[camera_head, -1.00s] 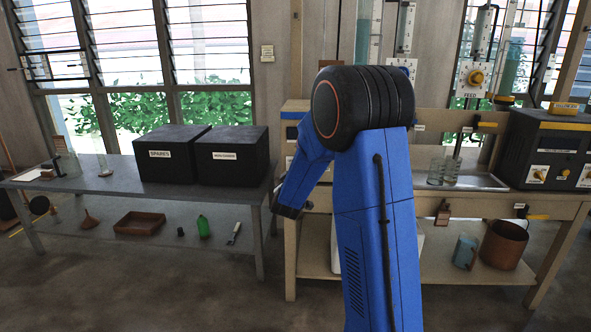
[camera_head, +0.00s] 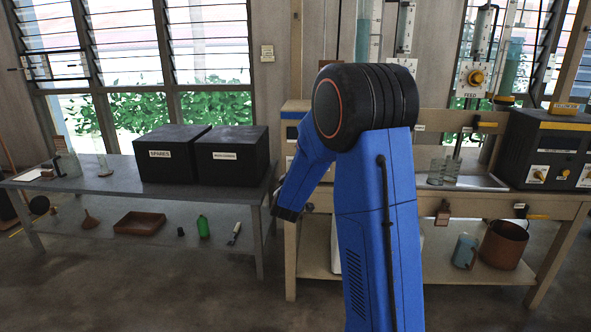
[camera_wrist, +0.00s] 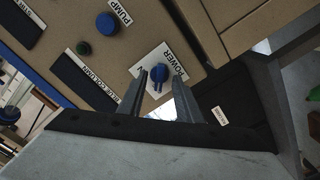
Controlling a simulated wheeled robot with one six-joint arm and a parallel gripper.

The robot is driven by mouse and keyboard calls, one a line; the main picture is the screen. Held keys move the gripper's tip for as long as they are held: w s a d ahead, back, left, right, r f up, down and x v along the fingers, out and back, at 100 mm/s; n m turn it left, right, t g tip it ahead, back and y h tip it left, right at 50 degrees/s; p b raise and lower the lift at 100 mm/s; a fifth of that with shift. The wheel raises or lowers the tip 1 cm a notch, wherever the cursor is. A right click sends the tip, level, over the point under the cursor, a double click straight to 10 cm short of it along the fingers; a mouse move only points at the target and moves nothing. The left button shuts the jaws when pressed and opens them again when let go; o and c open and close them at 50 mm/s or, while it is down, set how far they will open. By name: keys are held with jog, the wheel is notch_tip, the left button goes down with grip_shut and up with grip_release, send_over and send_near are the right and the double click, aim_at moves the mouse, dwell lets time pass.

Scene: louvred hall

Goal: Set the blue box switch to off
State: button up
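In the wrist view, a blue rotary switch (camera_wrist: 159,73) sits on a white plate marked POWER (camera_wrist: 172,60), on a tan panel. My gripper (camera_wrist: 161,84) is open, its two grey fingers apart. The blue knob shows between the fingertips; I cannot tell whether they touch it. The switch's exact setting is too small to read. A dark label near it seems to read BLUE COLUMN (camera_wrist: 90,75). In the head view, my blue arm reaches down at the left end of the tan bench (camera_head: 460,205), and the switch is not visible there.
A grey table (camera_head: 105,185) with two black boxes (camera_head: 230,155) stands left of my arm. A black control box (camera_head: 550,150) stands on the bench at right.

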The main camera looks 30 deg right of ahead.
jog(key=shift+v, duration=2.75)
